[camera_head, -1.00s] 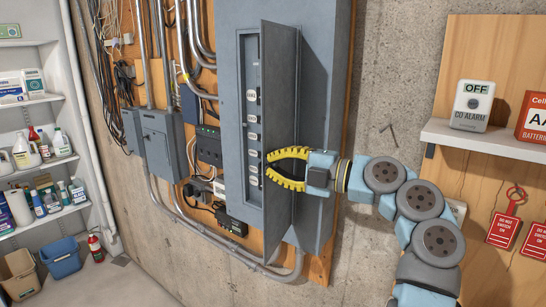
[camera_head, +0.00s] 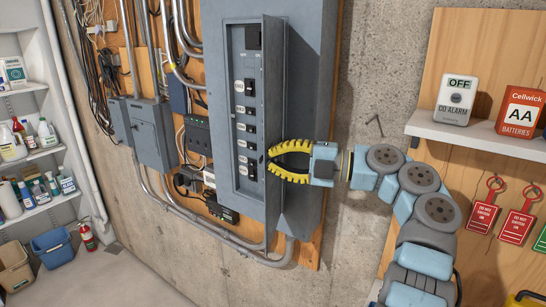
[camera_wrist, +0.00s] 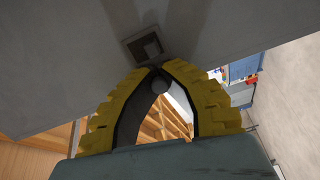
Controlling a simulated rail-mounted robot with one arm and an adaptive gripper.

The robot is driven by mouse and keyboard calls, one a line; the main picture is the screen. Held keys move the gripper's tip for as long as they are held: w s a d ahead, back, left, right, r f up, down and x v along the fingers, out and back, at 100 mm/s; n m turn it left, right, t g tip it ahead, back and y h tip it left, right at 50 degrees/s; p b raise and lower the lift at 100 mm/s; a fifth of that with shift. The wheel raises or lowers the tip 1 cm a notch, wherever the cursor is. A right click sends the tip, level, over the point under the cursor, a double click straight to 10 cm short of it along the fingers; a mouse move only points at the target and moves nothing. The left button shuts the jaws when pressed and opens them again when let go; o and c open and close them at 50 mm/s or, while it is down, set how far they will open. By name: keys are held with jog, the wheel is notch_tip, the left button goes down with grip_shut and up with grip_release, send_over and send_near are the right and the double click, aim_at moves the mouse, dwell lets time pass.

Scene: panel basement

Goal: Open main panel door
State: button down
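The main panel door (camera_head: 273,90) is a tall grey leaf on the main panel (camera_head: 217,40). It stands swung out, nearly edge-on in the head view, with the breakers (camera_head: 250,110) exposed to its left. My gripper (camera_head: 270,163), with yellow ribbed fingers, is at the door about mid-height, reaching from the right. In the wrist view its fingertips (camera_wrist: 160,68) come together close to a square grey latch piece (camera_wrist: 147,46) on a grey surface. A small round grey part shows between the fingers; I cannot tell whether they grip it.
Conduits and a smaller grey box (camera_head: 150,130) lie left of the panel. At right a shelf (camera_head: 470,132) holds a CO alarm (camera_head: 456,100) and a battery box (camera_head: 520,112); red tags (camera_head: 484,212) hang below. Bare concrete wall lies between panel and shelf.

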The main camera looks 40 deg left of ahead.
jog(key=c, duration=1)
grip_release()
jog(key=shift+c, duration=0.2)
jog(key=shift+a+f+b, duration=0.1)
jog(key=shift+f+b, duration=0.05)
jog(key=shift+b, duration=0.15)
